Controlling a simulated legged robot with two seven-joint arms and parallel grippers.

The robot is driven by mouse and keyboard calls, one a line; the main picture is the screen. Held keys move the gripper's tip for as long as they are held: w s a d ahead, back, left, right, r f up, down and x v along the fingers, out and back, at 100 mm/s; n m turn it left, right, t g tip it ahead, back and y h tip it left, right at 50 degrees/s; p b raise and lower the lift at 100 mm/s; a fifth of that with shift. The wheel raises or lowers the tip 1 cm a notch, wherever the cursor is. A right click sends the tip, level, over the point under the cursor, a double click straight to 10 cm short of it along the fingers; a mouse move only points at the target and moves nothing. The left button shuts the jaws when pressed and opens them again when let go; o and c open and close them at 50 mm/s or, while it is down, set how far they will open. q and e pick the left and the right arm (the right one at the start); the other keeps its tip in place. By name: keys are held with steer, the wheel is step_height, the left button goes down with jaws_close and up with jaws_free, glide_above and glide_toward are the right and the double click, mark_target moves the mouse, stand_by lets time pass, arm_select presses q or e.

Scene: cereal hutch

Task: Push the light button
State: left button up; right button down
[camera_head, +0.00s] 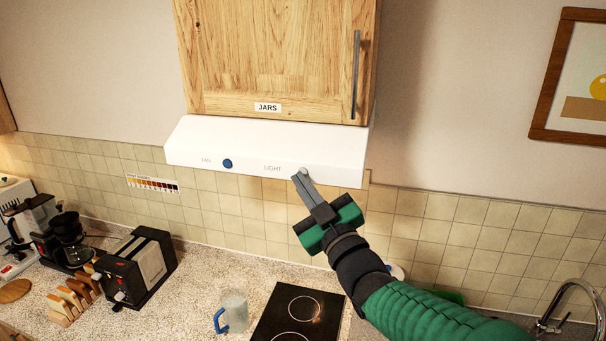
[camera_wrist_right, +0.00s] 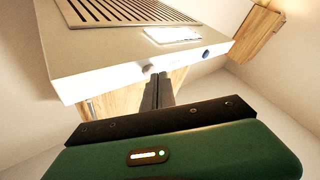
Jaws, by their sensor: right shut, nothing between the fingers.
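The white range hood (camera_head: 215,142) hangs under the wooden cabinet. Its front carries a blue knob beside the word FAN (camera_head: 227,163) and a pale light button (camera_head: 304,171) right of the word LIGHT. My right gripper (camera_head: 299,175) is shut and empty, its fingertips at the light button and partly covering it. In the right wrist view the shut fingers (camera_wrist_right: 155,78) point at the pale button (camera_wrist_right: 148,69) on the hood's front edge. I cannot tell whether they touch or whether the button is pressed in. My left gripper is not in view.
A wooden cabinet labelled JARS (camera_head: 270,60) is above the hood. Below are a black cooktop (camera_head: 275,318), a mug with a blue handle (camera_head: 235,312), a toaster (camera_head: 135,268) and a coffee maker (camera_head: 72,240). A faucet (camera_head: 570,290) stands at right. The space before the hood's left half is clear.

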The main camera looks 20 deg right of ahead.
steer(key=shift+a, duration=0.35)
steer(key=shift+d, duration=0.1)
steer(key=shift+w+d, duration=0.15)
steer(key=shift+w, duration=0.05)
steer(key=shift+w+d+r, duration=0.1)
steer(key=shift+d, duration=0.2)
steer(key=shift+b, duration=0.3)
steer(key=shift+a, duration=0.1)
steer(key=shift+s+a+b, duration=0.3)
steer(key=shift+s+b, duration=0.1)
steer(key=shift+b, duration=0.1)
